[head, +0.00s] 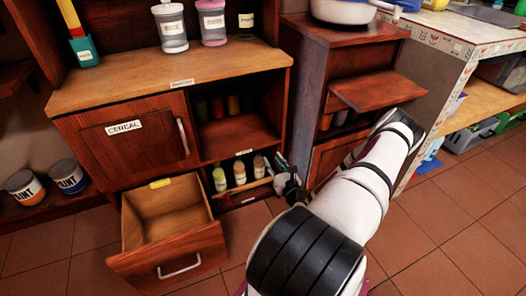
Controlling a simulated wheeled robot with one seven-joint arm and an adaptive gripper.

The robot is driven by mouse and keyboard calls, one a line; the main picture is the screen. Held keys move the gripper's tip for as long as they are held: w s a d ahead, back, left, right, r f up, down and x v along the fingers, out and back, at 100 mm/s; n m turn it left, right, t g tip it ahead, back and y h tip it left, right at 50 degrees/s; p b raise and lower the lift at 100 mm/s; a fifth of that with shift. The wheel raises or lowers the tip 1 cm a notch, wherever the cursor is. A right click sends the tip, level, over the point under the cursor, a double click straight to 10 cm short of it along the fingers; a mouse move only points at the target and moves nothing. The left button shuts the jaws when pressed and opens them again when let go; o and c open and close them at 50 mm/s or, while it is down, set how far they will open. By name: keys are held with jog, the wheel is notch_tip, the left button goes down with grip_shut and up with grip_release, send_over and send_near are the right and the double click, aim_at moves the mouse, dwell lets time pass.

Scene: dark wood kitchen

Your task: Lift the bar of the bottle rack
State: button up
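The bottle rack is the low compartment at the bottom right of the dark wood cabinet, with several small bottles (239,173) standing in it. Its pale wooden bar (246,186) runs across the front of the bottles. My gripper (284,182) is at the right end of the rack, close to the bar's right end. It is small and partly hidden by my white arm, so I cannot tell whether it touches the bar or how far its fingers are apart.
An open empty drawer (170,226) juts out left of the rack. A cabinet with an open flap (378,91) stands to the right, behind my arm. Paint cans (24,187) sit at far left. The tiled floor (450,220) at right is clear.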

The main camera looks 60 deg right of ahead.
jog(key=b+x, duration=0.2)
jog(key=x, duration=0.6)
jog(key=shift+w, duration=0.25)
grip_shut()
grip_release()
jog(key=shift+s, duration=0.1)
jog(key=v, duration=1.1)
jog(key=shift+s, duration=0.4)
jog(key=shift+a, duration=0.1)
